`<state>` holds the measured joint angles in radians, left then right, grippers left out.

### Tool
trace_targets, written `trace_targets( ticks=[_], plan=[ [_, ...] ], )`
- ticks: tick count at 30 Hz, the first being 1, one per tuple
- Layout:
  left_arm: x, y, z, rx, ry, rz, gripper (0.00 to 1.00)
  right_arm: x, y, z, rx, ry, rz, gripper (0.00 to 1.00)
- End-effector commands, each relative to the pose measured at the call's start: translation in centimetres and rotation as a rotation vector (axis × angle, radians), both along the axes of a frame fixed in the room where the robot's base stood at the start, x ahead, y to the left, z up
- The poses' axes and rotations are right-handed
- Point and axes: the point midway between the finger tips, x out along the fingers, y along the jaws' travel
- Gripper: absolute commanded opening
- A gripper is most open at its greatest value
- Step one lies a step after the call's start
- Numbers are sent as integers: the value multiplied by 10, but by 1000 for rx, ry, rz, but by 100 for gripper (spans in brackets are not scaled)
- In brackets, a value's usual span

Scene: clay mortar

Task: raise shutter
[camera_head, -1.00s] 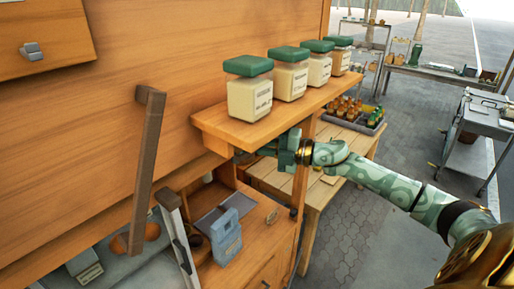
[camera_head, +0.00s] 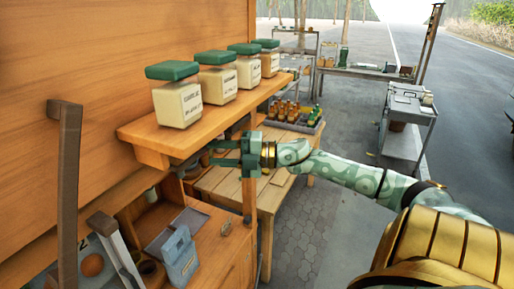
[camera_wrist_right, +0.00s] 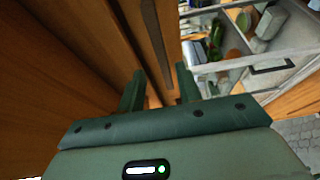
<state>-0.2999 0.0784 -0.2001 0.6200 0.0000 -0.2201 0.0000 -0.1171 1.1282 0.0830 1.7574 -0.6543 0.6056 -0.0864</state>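A large orange-brown wooden panel (camera_head: 100,60), which looks like the shutter, fills the left of the head view. A dark brown upright bar handle (camera_head: 68,190) stands out from it. A wooden shelf (camera_head: 150,134) juts from the panel. My right gripper (camera_head: 226,153) is just below the shelf's edge, its fingers pointing left, apart and with nothing visible between them. In the right wrist view its two green fingers (camera_wrist_right: 161,90) are spread, with wood on the left and behind the gap. Contact with the wood cannot be told. My left gripper is not in view.
Several green-lidded jars (camera_head: 178,95) stand on the shelf. Below are a wooden counter (camera_head: 222,245) with a blue-grey device (camera_head: 180,257), and a wooden table (camera_head: 225,182) with a bottle tray (camera_head: 305,122). A grey cart (camera_head: 408,115) stands at right on open paving.

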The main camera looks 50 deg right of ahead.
Motion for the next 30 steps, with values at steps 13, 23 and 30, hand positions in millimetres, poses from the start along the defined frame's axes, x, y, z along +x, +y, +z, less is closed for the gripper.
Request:
trace_targets(
  ticks=[13,23,30],
  plan=[
    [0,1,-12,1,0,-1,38,-67,-52,-1,2,1,-2,35],
    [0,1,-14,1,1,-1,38,-87,-67,2,0,-4,0,35],
    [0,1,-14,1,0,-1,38,-87,-67,2,0,-4,-1,35]
  ],
)
